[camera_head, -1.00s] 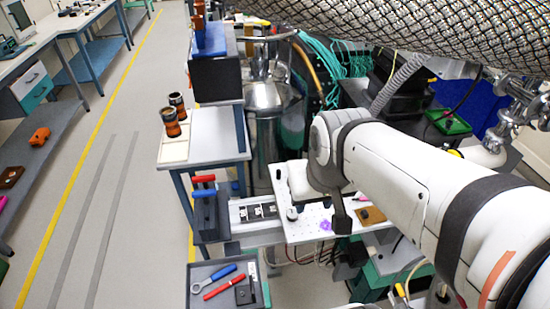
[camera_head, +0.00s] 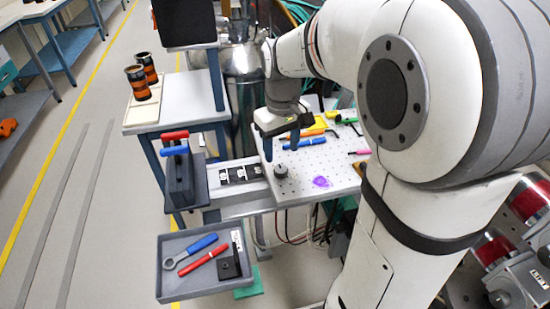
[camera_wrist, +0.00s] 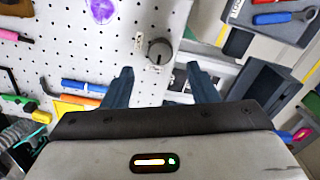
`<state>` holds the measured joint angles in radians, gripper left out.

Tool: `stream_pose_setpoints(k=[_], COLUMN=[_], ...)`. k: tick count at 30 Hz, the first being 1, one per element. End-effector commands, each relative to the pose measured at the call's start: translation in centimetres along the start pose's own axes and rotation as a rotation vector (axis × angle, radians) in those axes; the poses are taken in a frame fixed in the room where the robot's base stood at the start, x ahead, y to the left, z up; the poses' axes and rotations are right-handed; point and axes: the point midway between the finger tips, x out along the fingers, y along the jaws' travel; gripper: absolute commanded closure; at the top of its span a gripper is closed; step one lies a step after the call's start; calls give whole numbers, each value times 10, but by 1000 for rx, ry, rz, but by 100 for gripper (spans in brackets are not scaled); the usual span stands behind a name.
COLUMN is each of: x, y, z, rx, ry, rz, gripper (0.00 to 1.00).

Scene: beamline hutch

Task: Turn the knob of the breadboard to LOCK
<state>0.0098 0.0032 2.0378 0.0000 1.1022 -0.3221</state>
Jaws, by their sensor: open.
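The breadboard (camera_head: 335,170) is a white perforated plate on the bench, right of centre in the head view. Its knob (camera_head: 280,171) is a small dark round dial near the board's left front edge. In the wrist view the knob (camera_wrist: 159,50) has a grey face with a pale mark, and its lettering is too small to read. My gripper (camera_head: 281,150) points down above the board, just behind the knob in the head view. In the wrist view the open fingers (camera_wrist: 160,71) are spread on either side of the knob's line, apart from it, with nothing between them.
Blue, orange, green and pink tools lie on the board, including a blue marker (camera_head: 304,143). A purple blot (camera_head: 321,181) marks its front. A grey tray (camera_head: 168,285) holds a blue wrench and a red tool. A dark block with red and blue handles (camera_head: 178,180) stands left.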

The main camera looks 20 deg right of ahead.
Motion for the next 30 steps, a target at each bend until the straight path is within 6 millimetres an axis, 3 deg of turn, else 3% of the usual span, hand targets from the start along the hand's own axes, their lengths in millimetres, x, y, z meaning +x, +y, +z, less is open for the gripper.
stream_pose_setpoints(k=[6, 12, 22, 30], x=[38, 59, 63, 62], y=[-1, -1, -1, -1], z=[1, 0, 0, 0], rx=[0, 1, 0, 0], ry=[-3, 0, 1, 1], rz=[-1, 0, 0, 1], gripper=[47, 47, 47, 68])
